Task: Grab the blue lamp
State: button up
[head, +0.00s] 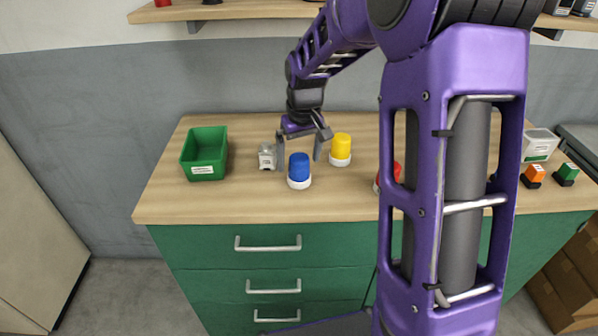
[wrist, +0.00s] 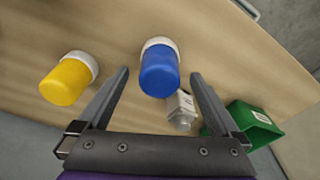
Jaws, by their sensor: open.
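The blue lamp (head: 299,167) has a blue cap on a white base and stands upright on the wooden worktop. My gripper (head: 299,162) is open and hangs over the worktop near the lamp, with its fingers pointing down. In the wrist view the blue lamp (wrist: 159,72) shows between and a little beyond the two open fingers of my gripper (wrist: 160,78). No contact between the fingers and the lamp is clear in either view.
A yellow lamp (head: 341,148) stands right of the blue one. A small grey device (head: 267,157) and a green bin (head: 205,172) are to the left. A red lamp (head: 397,171) is partly hidden by my arm. Orange (head: 534,174) and green (head: 567,172) items stand far right.

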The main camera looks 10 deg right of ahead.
jog(key=shift+w+f, duration=0.1)
jog(key=shift+f, duration=0.5)
jog(key=c, duration=1.5)
